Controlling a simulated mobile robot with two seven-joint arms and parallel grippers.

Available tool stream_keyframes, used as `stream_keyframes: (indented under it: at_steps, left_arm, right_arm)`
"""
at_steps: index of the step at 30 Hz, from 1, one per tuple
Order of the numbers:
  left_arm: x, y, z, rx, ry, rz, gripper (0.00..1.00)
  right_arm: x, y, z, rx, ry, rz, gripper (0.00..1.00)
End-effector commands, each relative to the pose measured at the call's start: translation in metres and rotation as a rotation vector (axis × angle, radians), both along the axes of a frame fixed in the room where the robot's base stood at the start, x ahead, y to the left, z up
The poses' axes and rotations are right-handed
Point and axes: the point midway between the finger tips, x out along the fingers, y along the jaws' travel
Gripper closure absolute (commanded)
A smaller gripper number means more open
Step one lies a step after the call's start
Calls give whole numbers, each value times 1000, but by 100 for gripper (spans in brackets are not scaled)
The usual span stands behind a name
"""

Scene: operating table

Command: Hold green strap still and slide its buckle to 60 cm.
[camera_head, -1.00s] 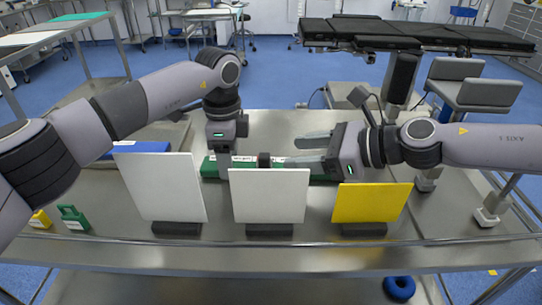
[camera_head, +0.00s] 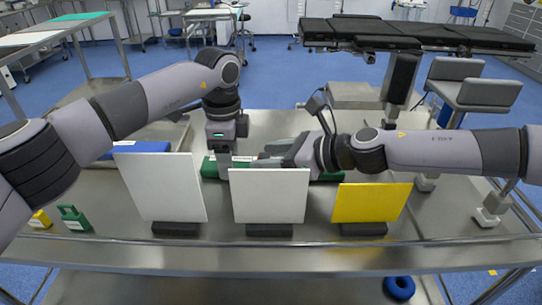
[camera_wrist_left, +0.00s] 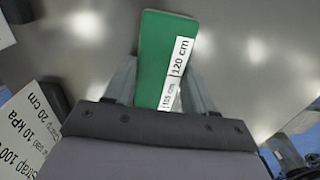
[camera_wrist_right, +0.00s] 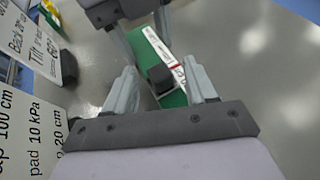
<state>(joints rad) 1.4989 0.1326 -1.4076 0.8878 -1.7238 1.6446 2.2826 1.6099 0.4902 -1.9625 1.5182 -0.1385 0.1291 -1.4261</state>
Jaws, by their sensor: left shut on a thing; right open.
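The green strap (camera_head: 209,168) lies across the steel table behind the boards, partly hidden. In the left wrist view the strap (camera_wrist_left: 165,50) carries labels reading 120 cm and 115 cm. My left gripper (camera_wrist_left: 160,85) is shut on this end, one finger along each side. In the right wrist view the dark buckle (camera_wrist_right: 160,76) sits on the strap, beside a white and red marked strip. My right gripper (camera_wrist_right: 160,68) is open, with its fingers on either side of the buckle; whether they touch it I cannot tell. In the head view the right gripper (camera_head: 268,157) hides the buckle.
Two white boards (camera_head: 160,188) (camera_head: 270,196) and a yellow board (camera_head: 372,203) stand in front of the strap. A blue block (camera_head: 142,147) lies at the left. A green piece (camera_head: 74,217) and a yellow piece (camera_head: 40,219) stand at the left front. The table behind the strap is mostly clear.

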Motion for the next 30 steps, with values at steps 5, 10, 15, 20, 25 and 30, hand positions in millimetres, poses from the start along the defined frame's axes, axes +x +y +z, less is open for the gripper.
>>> stream_keyframes:
  at_steps: [5,10,15,20,25,30]
  left_arm:
    - [0,0,0,-1,-1,0,89]
    - [0,0,0,-1,-1,0,89]
    - [0,0,0,-1,-1,0,89]
    - [0,0,0,-1,-1,1,89]
    - [0,1,0,0,-1,2,89]
    - [1,1,0,0,-1,4,89]
  right_arm:
    - [0,1,0,0,0,0,44]
    - [0,1,0,0,0,0,73]
    - [0,1,0,0,0,0,100]
    - [1,-8,0,1,1,-3,100]
    - [1,-39,-1,2,2,-7,100]
    - [0,-73,0,3,3,-9,100]
